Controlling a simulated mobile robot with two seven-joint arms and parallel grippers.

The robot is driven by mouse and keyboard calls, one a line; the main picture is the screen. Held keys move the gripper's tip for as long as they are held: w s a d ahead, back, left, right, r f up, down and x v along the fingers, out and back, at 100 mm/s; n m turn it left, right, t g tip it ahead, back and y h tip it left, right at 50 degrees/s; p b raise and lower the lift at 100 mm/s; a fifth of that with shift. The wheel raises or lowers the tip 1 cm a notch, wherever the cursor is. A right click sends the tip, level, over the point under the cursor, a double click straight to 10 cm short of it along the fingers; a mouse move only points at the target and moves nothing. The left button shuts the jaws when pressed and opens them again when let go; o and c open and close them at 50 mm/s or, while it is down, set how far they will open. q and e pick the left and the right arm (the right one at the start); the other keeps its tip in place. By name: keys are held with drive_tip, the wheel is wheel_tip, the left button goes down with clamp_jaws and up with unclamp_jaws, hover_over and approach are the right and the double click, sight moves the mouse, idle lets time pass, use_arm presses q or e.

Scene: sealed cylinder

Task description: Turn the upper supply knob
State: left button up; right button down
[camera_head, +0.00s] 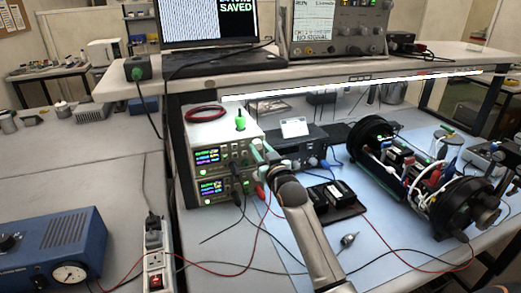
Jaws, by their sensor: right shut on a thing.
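The upper power supply (208,135) is a white box with a lit colour display (213,155), stacked on a similar lower supply (207,190). My right arm reaches up from the bottom of the picture. My right gripper (259,150) is at the right end of the upper supply's front panel, with pale green fingers shut on the upper supply knob. The gripper hides the knob, so its turn position cannot be told. My left gripper is not in view.
Red and black leads (262,232) run from the supplies across the blue mat (375,245). A black-ended open cylinder (462,208) with wiring lies at the right. A dark instrument (300,145) stands just right of the supplies. A shelf (300,75) hangs above.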

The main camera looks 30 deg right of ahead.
drive_tip(key=c, duration=0.6)
unclamp_jaws()
drive_tip(key=b+v, duration=0.1)
drive_tip(key=v, duration=1.1)
drive_tip(key=shift+s, duration=0.3)
drive_tip(key=shift+f, duration=0.1)
